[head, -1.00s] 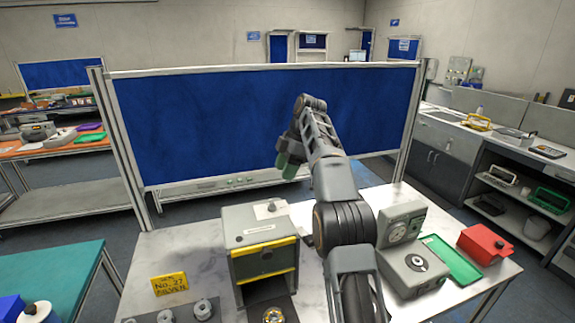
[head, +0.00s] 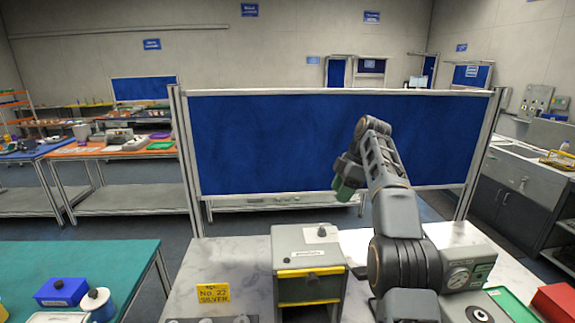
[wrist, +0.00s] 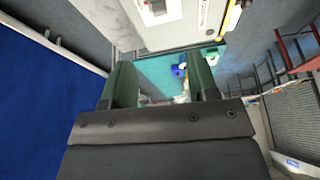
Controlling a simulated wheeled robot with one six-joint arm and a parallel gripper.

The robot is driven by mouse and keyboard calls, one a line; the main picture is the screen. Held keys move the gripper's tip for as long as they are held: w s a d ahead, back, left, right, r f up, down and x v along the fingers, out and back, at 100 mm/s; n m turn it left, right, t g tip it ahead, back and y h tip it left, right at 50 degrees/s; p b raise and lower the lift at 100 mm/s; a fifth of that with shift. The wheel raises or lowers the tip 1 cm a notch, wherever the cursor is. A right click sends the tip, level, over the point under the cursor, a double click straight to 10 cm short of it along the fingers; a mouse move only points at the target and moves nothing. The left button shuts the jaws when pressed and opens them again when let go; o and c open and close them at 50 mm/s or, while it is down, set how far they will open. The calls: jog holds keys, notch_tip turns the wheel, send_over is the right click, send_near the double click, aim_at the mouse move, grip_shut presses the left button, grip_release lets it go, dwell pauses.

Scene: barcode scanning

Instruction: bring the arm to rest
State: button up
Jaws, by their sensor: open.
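My arm rises over the table at the right of centre in the head view, bent at its upper joint. My gripper (head: 345,190) hangs from the arm's end in front of the blue partition, above the table. In the wrist view its two green fingers (wrist: 164,88) stand apart with nothing between them. The gripper is open and touches nothing that I can see.
A grey box with a yellow-edged front (head: 307,262) stands left of my arm. A grey device with a dial (head: 462,275), a green tray (head: 515,303) and a red box (head: 556,300) are to the right. The blue partition (head: 270,145) closes the back.

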jog(key=s+a+f+m+t+h+b, duration=0.2)
jog(key=s+a+m+h, duration=0.15)
jog(key=s+m, duration=0.85)
jog(key=s+f+m+t+b, duration=0.2)
jog(key=s+f+m, duration=0.3)
jog(key=s+f, duration=0.9)
jog(key=s+h, duration=0.1)
jog(key=s, duration=0.2)
jog(key=shift+s+a+f+t, duration=0.3)
jog(key=shift+s+f, duration=0.05)
jog(key=shift+f, duration=0.05)
